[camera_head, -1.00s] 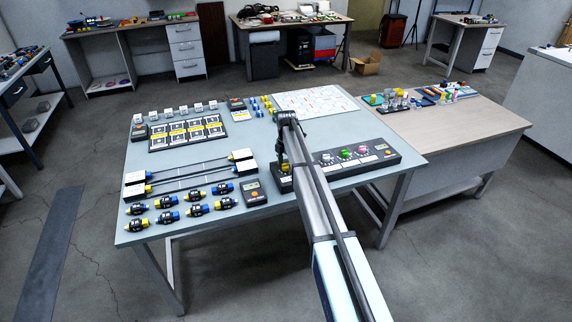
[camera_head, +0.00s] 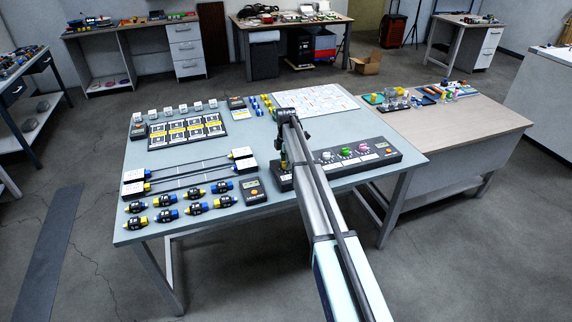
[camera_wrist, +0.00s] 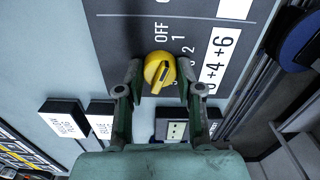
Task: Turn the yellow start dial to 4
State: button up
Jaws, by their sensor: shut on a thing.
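The yellow start dial (camera_wrist: 159,72) sits on a dark control panel (camera_wrist: 115,30) in the wrist view. It has a dark pointer line, and the labels OFF, 1, 2 and further marks run along its right side. The number the line points to cannot be told. My gripper (camera_wrist: 159,82) has one finger on each side of the dial and is shut on it. In the head view the panel (camera_head: 392,157) lies at the table's front right, and my arm hides most of its left end and the dial.
White, green (camera_head: 346,151) and pink (camera_head: 363,148) knobs stand on the panel right of my arm. A white printed sheet (camera_head: 335,98) lies behind. In the wrist view, white-labelled blocks (camera_wrist: 63,122) are near the fingers.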

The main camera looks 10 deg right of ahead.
jog(key=m+b, duration=0.1)
jog(key=m, duration=0.3)
jog(key=shift+f+m, duration=0.15)
jog(key=shift+m, duration=0.15)
jog(key=m+b, duration=0.1)
jog(key=m, duration=0.4)
jog(key=shift+b, duration=0.35)
jog(key=m+b, duration=0.1)
jog(key=m, duration=0.4)
jog(key=shift+m, duration=0.4)
jog(key=m, duration=0.4)
jog(key=shift+m, duration=0.3)
jog(key=shift+s, duration=0.1)
jog(key=o, duration=1.2)
jog(key=shift+c, duration=0.2)
